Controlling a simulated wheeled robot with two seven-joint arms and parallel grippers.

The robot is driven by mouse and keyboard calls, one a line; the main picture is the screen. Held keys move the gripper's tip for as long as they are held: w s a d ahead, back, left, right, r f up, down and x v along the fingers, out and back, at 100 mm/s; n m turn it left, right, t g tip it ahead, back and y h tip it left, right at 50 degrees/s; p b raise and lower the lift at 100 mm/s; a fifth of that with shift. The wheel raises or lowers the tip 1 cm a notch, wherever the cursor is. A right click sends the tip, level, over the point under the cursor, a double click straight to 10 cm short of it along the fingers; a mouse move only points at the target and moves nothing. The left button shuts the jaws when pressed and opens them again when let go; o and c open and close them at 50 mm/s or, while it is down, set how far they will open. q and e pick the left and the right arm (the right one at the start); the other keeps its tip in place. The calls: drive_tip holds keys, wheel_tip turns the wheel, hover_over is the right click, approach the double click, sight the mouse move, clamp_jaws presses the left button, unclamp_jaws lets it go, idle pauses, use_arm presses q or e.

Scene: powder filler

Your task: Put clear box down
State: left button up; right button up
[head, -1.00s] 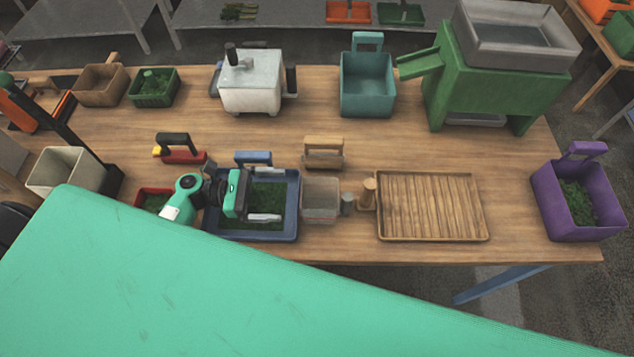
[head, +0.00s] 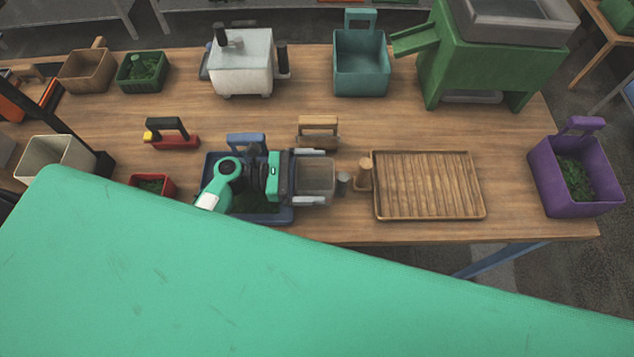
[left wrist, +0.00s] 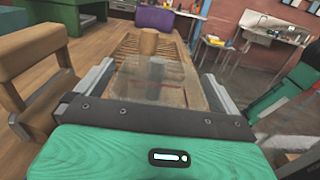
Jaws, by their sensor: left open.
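The clear box (head: 314,178) stands on the wooden table between the blue tray and the ribbed wooden tray. In the left wrist view the clear box (left wrist: 150,80) sits between my fingers, with a grey cylinder seen through and behind it. My left gripper (head: 312,177) is open, one finger along each side of the box. The fingers also show on both sides in the left wrist view (left wrist: 155,88). Whether they touch the box I cannot tell. My right gripper is not in view.
A blue tray (head: 285,214) with green bits lies under my left wrist. A ribbed wooden tray (head: 428,185) and a wooden peg (head: 364,173) stand right of the box. A wooden-handled block (head: 318,131) is just behind.

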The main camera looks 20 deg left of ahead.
use_arm(q)
drive_tip(key=shift+w+d, duration=0.15)
drive_tip(key=shift+d, duration=0.3)
drive_tip(key=shift+a, duration=0.1)
drive_tip(key=shift+c, duration=0.2)
drive_tip(key=c, duration=1)
